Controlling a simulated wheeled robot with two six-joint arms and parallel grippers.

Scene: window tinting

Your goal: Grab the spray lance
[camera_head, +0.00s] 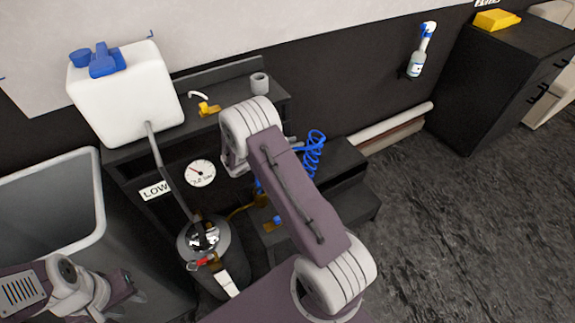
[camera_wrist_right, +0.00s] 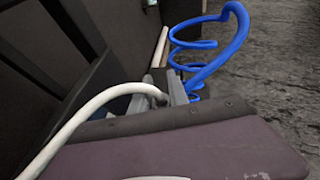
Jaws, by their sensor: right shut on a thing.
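The blue coiled hose (camera_head: 313,152) stands up just right of my right arm, near the black step unit. It also shows in the right wrist view (camera_wrist_right: 235,50), running down to grey parts of my right gripper (camera_wrist_right: 172,90). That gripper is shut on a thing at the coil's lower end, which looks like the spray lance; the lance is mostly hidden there. In the head view my right arm covers this spot. My left gripper (camera_head: 124,290) is low at the left, by the grey bin and apart from the tank; its finger gap is unclear.
A metal pressure tank (camera_head: 223,262) stands below a gauge (camera_head: 200,173) and a "LOW" sign (camera_head: 155,190). A white jug (camera_head: 125,97) sits on the black bench (camera_head: 225,85). A grey bin (camera_head: 85,225) is at left. Floor (camera_head: 445,230) at right is clear.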

